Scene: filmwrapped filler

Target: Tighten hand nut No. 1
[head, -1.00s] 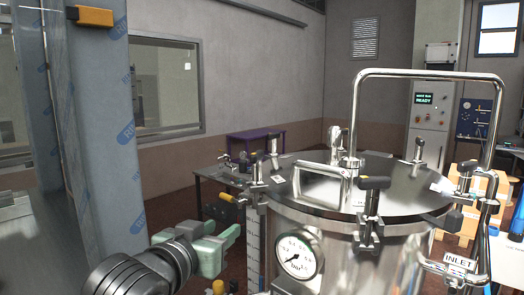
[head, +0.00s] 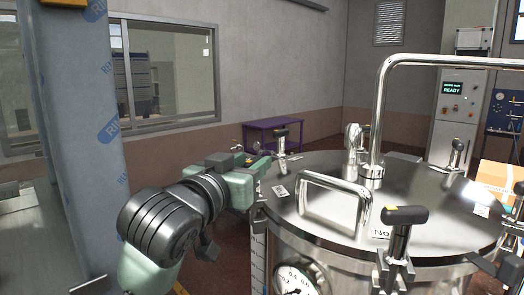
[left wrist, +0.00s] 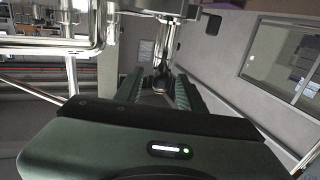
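The steel filler vessel (head: 335,215) has several black T-handled hand nuts around its lid. The front nut (head: 405,216) stands upright beside a label starting "NO" (head: 381,232). A back-left nut (head: 282,134) also stands upright. My left gripper (head: 256,168) is at the lid's left rim, where another hand nut is mostly hidden behind it. A small label (head: 280,191), too small to read, lies on the lid beside it. Contact cannot be told. My right gripper is not in view.
A bent steel pipe (head: 378,110) rises from the lid, and a lid handle (head: 335,185) stands near the gripper. A pressure gauge (head: 294,279) is on the vessel front. A film-wrapped column (head: 80,140) stands left. A purple table (head: 275,136) is behind.

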